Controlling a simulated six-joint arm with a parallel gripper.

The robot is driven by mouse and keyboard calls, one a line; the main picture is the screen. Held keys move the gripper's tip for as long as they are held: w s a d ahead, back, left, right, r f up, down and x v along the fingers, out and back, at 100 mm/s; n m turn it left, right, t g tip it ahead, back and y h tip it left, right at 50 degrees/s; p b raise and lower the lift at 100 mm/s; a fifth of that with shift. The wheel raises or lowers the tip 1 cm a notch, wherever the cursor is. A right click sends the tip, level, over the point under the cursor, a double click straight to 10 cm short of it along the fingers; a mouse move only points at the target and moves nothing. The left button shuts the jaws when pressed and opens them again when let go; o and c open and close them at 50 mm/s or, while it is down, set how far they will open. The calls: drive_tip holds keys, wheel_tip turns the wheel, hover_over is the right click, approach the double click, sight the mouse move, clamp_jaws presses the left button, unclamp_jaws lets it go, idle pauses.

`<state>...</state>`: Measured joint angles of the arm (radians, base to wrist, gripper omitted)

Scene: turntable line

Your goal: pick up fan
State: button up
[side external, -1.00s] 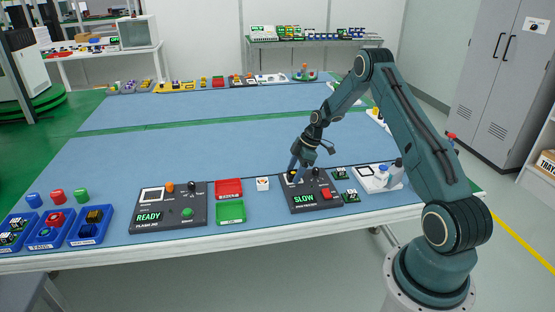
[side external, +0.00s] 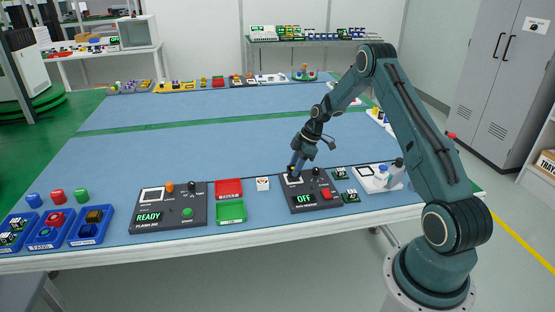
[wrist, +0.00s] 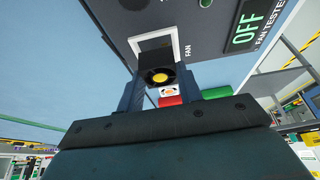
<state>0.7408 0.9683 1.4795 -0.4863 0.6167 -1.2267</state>
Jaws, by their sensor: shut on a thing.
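The fan (wrist: 158,76) is black with a yellow hub. In the wrist view it sits between the two fingers of my gripper (wrist: 160,88), which is shut on it. The fan overlaps the near edge of the white square marked FAN (wrist: 151,42) on the dark fan tester (wrist: 205,35). I cannot tell whether it still touches the tester. In the side view my gripper (side external: 293,174) is at the back left of the tester (side external: 315,205), whose display reads OFF. The fan is hard to make out there.
Red and green trays (side external: 229,188) and a small white block (side external: 263,184) lie left of the tester. The flash jig (side external: 170,222), reading READY, and blue bins (side external: 90,233) are farther left. Small boards (side external: 340,173) lie right.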

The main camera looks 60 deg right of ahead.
wheel_tip(320, 180, up, 18)
idle(0.5)
idle(0.5)
drive_tip(key=w+a+f, duration=1.4)
drive_tip(key=w+a, duration=0.2)
drive_tip(key=shift+a+f, duration=0.15)
drive_tip(key=shift+f, duration=0.15)
drive_tip(key=shift+w+f, duration=0.1)
drive_tip(key=shift+f, duration=0.1)
drive_tip(key=shift+f, duration=2.9)
